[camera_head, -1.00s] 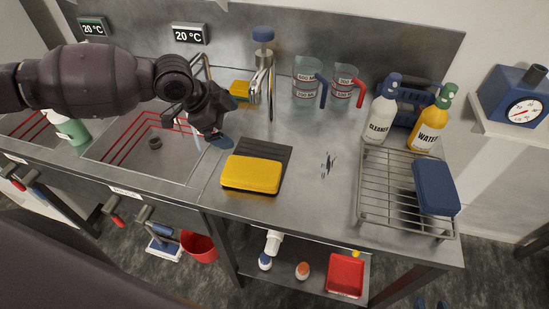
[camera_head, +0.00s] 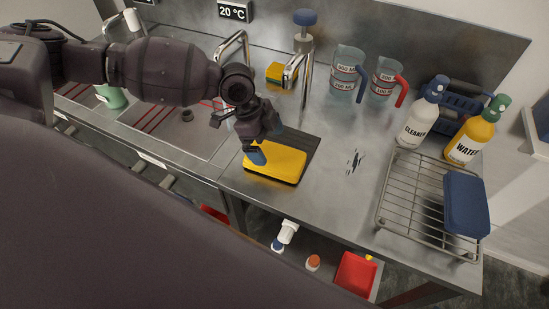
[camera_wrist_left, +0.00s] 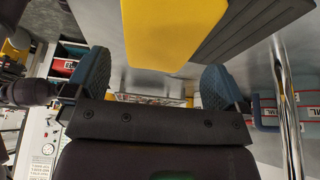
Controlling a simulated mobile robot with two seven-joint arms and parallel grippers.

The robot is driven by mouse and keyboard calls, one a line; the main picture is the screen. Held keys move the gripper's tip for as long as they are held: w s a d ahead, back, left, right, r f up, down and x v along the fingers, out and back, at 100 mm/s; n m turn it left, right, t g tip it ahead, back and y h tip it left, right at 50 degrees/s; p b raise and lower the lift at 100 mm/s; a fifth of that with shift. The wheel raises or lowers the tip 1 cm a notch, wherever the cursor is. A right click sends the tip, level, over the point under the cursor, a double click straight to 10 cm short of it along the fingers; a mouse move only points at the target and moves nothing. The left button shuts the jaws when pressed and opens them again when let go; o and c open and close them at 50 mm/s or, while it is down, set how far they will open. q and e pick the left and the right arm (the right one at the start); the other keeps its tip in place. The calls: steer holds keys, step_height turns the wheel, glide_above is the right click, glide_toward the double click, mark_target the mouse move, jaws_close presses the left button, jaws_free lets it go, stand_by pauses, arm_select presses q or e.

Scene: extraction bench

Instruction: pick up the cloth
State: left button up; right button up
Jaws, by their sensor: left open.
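A yellow, thick, rounded rectangular pad (camera_head: 276,166), possibly the folded cloth, lies on a dark ribbed mat (camera_head: 312,148) on the steel bench, right of the sink. My left gripper (camera_head: 267,143) is just above the pad's left part and covers some of it. In the left wrist view my gripper (camera_wrist_left: 157,78) is open, with its two blue fingers wide apart. The yellow pad (camera_wrist_left: 172,28) shows beyond and between them, not held; contact cannot be told. A blue pad (camera_head: 466,203) of similar shape rests on the wire rack (camera_head: 405,207). My right gripper is not in view.
A tap (camera_head: 303,75) and a yellow sponge-like block (camera_head: 281,73) stand behind the mat. Two measuring jugs (camera_head: 346,76) are farther right. A cleaner bottle (camera_head: 419,122) and a water bottle (camera_head: 474,137) stand behind the rack. Dark marks (camera_head: 355,160) lie on otherwise clear bench.

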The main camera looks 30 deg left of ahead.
mark_target(274, 155)
arm_select(q)
steer(key=x, duration=0.5)
steer(key=shift+a+f, duration=0.1)
steer(key=shift+a, duration=0.05)
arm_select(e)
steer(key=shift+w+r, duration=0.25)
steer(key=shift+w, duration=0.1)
arm_select(q)
steer(key=shift+c, duration=0.3)
steer(key=c, duration=0.6)
steer(key=shift+r, duration=0.5)
steer(key=v, duration=0.2)
steer(key=shift+a+r, duration=0.15)
steer(key=shift+r, duration=0.25)
steer(key=shift+s+a+b, duration=0.25)
steer(key=shift+s+a, duration=0.1)
steer(key=shift+a, duration=2.45)
steer(key=shift+s+a+b, duration=0.3)
steer(key=shift+s+a, duration=0.05)
steer(key=shift+a, duration=2.45)
steer(key=shift+s+a+b, duration=0.25)
steer(key=shift+s+a, duration=0.15)
steer(key=shift+a, duration=2.45)
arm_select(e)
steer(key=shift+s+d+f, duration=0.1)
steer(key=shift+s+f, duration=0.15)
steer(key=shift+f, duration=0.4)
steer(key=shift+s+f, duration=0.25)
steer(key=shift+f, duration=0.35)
